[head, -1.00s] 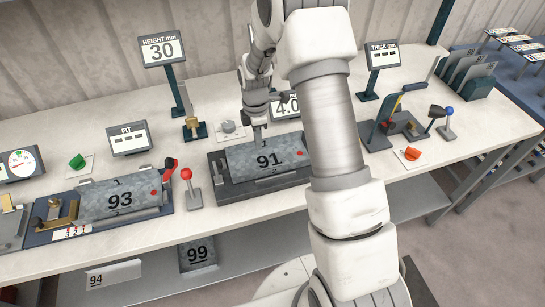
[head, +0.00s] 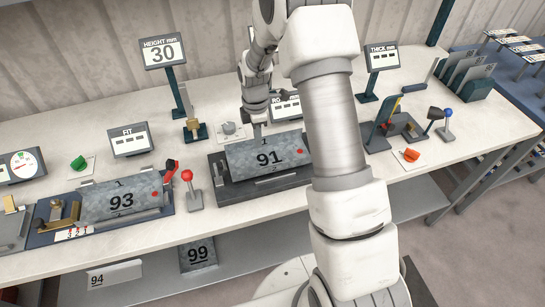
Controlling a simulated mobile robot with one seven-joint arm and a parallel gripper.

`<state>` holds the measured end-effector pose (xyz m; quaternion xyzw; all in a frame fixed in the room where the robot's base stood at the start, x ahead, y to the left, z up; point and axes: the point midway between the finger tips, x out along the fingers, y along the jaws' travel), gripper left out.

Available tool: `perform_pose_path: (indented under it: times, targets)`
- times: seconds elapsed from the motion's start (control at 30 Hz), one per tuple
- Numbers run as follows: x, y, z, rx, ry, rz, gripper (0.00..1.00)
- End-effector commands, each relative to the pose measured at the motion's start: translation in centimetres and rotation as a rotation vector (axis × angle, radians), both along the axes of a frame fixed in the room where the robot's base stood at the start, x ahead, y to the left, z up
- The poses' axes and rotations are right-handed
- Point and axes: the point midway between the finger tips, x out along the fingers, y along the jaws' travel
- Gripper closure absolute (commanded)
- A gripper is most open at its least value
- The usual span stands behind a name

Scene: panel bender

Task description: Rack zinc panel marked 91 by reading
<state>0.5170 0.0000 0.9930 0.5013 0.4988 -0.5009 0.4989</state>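The zinc panel marked 91 (head: 250,164) lies tilted on a dark grey fixture (head: 228,195) at the middle of the bench. It is grey, with a red dot at its right side. My gripper (head: 258,134) is at the panel's upper edge, pointing down. Its fingers are small and partly hidden, so I cannot tell whether they are shut on the edge. A display behind the panel (head: 285,107) is partly hidden by my arm; its text is now only partly legible. A rack with upright grey panels (head: 468,80) stands at the far right.
Panel 93 (head: 110,198) sits in a fixture at the left, beside a red-knobbed lever (head: 188,177). Panel 99 (head: 198,252) and a 94 label (head: 100,279) are on the lower shelf. The HEIGHT display (head: 162,52) reads 30; FIT (head: 130,140) and THICK (head: 382,57) show dashes.

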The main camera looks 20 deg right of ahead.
Motion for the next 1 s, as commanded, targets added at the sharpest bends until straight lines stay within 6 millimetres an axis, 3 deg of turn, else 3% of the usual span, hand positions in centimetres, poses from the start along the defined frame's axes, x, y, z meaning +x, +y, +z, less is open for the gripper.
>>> perform_pose_path:
  times: [1.0]
  targets:
    - [0.0, 0.0, 6.0, 0.0, -0.001, -0.001, 1.0]
